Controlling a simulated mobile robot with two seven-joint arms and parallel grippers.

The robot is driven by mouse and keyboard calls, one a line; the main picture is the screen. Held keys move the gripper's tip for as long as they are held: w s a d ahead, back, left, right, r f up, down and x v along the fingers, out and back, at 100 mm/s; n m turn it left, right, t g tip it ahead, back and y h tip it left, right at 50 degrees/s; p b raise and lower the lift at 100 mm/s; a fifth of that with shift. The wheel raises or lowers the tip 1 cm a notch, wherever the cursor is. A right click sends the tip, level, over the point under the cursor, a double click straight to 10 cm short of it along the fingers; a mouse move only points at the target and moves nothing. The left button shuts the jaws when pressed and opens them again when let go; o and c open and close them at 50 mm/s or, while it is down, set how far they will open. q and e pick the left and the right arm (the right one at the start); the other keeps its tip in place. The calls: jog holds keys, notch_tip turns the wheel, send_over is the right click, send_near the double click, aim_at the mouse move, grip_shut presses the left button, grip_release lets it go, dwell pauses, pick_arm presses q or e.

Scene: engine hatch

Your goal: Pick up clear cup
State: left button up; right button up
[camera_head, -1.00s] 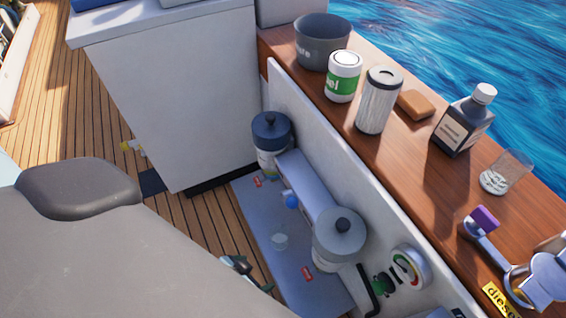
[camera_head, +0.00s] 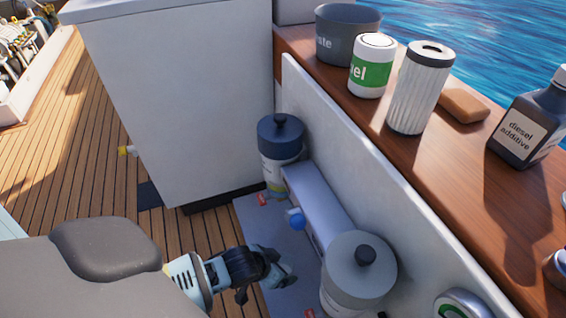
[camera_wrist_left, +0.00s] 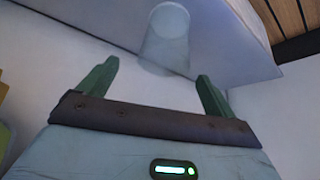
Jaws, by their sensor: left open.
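A clear cup (camera_wrist_left: 168,38) shows in the left wrist view, beyond the fingers and slightly right of the middle of the gap between them. It is see-through and rests against a pale surface. My left gripper (camera_wrist_left: 154,74) is open, its two green fingers apart, with nothing between them. In the head view my left gripper (camera_head: 282,272) reaches low into the hatch, beside the grey-lidded canister. The cup cannot be made out in the head view, where the gripper covers that part of the hatch floor. My right gripper is not in view.
A grey-lidded canister (camera_head: 358,272) and a blue-lidded canister (camera_head: 281,150) stand in the hatch, with a grey box (camera_head: 318,205) between. A white wall (camera_head: 350,150) borders the wooden ledge (camera_head: 455,150), which holds a pot, a fuel can, a filter, a brown block and an additive bottle.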

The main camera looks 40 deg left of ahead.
aim_at(290, 265)
pick_arm(q)
jog(key=shift+b+x, duration=0.45)
jog(key=shift+x, duration=0.7)
jog(key=shift+a+f+b, duration=0.1)
jog(key=shift+f+b, duration=0.3)
jog(key=shift+f, duration=0.1)
jog(key=b+x, duration=0.2)
jog(key=x, duration=0.1)
jog(key=shift+a+f, duration=0.15)
jog(key=shift+f, duration=0.1)
jog(key=shift+w+f+b, duration=0.2)
jog(key=shift+f+b, duration=0.15)
jog(key=shift+w, duration=0.1)
jog(key=shift+c, duration=0.9)
jog(key=c, duration=0.9)
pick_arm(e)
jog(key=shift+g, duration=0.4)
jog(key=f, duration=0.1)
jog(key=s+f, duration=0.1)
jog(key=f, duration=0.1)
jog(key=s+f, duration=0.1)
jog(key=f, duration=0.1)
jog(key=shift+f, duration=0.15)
pick_arm(q)
jog(key=shift+r, duration=0.15)
